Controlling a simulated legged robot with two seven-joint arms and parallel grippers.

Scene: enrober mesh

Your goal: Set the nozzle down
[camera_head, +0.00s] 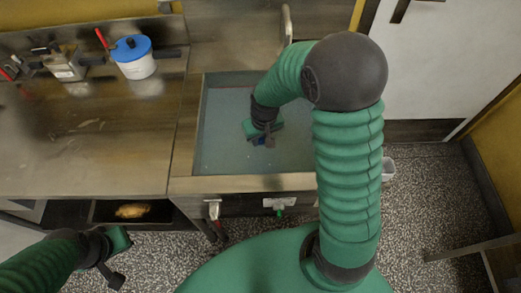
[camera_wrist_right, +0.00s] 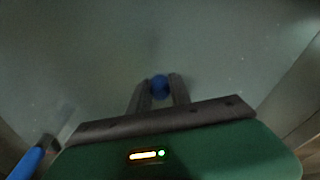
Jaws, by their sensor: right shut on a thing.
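My right gripper (camera_head: 263,139) reaches down into the sink basin (camera_head: 222,135). In the right wrist view its two fingers (camera_wrist_right: 159,92) are shut on a small blue rounded piece (camera_wrist_right: 159,86), which appears to be the nozzle. Only its blue end shows between the fingertips; the rest is hidden. A bit of blue also shows at the gripper in the head view (camera_head: 262,141). Whether the nozzle touches the basin floor, I cannot tell. My left gripper (camera_head: 112,268) hangs at the lower left, away from the sink; its opening is unclear.
A steel counter (camera_head: 90,150) lies left of the sink, with a white tub with a blue lid (camera_head: 133,57) and a metal box (camera_head: 65,65) at its back. A tap (camera_head: 287,25) stands behind the basin. A blue-handled tool (camera_wrist_right: 28,160) shows in the right wrist view.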

